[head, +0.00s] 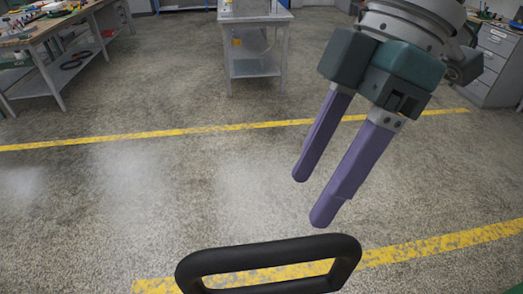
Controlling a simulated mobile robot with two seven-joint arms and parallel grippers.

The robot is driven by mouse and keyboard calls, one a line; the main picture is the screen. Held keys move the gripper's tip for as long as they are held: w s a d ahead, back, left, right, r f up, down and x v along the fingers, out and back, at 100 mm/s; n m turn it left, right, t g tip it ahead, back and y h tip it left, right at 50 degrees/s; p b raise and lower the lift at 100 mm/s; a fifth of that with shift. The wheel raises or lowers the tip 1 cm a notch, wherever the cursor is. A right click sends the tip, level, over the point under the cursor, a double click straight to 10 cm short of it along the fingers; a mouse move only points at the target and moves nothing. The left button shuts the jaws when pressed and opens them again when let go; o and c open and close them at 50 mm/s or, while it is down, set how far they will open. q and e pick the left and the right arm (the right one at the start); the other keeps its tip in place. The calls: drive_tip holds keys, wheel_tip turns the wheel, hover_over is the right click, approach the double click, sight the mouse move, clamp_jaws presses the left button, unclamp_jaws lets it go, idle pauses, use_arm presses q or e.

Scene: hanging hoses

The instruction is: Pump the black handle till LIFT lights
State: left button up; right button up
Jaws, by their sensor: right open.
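The black handle (268,252) is a rounded loop at the bottom middle of the head view, cut off by the lower edge. My right gripper (312,198) comes in from the upper right with two purple fingers pointing down and left. It is open and empty, with a gap between the fingers. Its fingertips appear just above the handle's right end in the picture, and floor shows between them. My left gripper is not in view. No LIFT light shows in this frame.
A workbench (42,38) with tools stands at the upper left. A grey shelf cart (254,66) stands at the top middle, and a drawer cabinet (495,65) at the upper right. Yellow lines (160,134) cross the open concrete floor.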

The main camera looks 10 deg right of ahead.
sight(278, 246)
drive_tip(key=p+x, duration=0.1)
drive_tip(key=x, duration=0.8)
clamp_jaws()
idle(1.2)
